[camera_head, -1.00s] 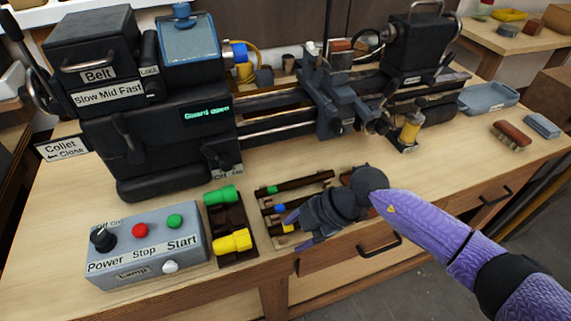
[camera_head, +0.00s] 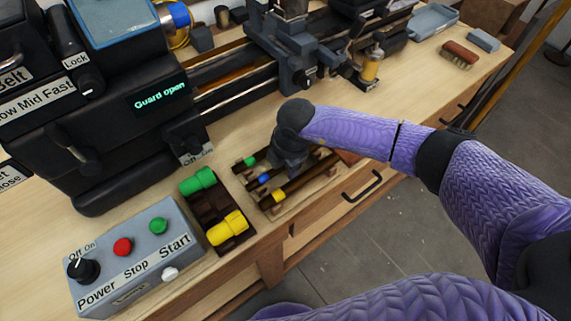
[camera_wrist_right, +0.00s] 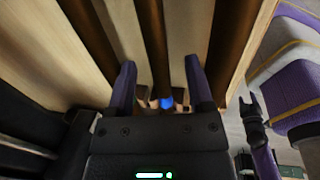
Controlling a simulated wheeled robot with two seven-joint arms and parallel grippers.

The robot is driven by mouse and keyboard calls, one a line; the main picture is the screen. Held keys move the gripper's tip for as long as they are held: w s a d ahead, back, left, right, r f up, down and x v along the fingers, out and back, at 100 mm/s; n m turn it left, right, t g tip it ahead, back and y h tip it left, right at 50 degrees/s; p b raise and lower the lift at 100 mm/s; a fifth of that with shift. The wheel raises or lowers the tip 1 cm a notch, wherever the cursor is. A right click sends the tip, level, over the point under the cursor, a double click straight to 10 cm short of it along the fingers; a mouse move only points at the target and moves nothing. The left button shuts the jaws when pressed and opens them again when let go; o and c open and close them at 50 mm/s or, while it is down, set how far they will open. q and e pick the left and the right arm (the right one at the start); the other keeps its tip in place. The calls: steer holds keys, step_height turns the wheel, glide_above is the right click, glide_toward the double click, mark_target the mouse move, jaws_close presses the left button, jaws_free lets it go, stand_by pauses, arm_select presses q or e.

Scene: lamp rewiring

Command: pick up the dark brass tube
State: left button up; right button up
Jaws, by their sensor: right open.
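Three dark brown, brass-like tubes lie side by side in a wooden rack (camera_head: 322,190). Their near ends are marked green (camera_head: 246,162), blue (camera_head: 264,178) and yellow (camera_head: 280,195). They look alike in shade, so I cannot tell by colour alone which is the dark brass one. My right gripper (camera_head: 286,160) is over the rack and hides parts of the tubes. In the right wrist view the gripper (camera_wrist_right: 160,64) is open, with the blue-marked tube (camera_wrist_right: 154,45) between its fingers. Whether the fingers touch it is unclear.
A dark tray with green (camera_head: 198,180) and yellow (camera_head: 227,228) pieces stands left of the rack. A grey control box (camera_head: 140,258) is further left. The lathe (camera_head: 130,115) stands behind. A brush (camera_head: 460,52) lies at the far right. The bench's front edge is close by the rack.

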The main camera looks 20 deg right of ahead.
jaws_close()
steer(key=shift+r, duration=0.1)
stand_by(0.3)
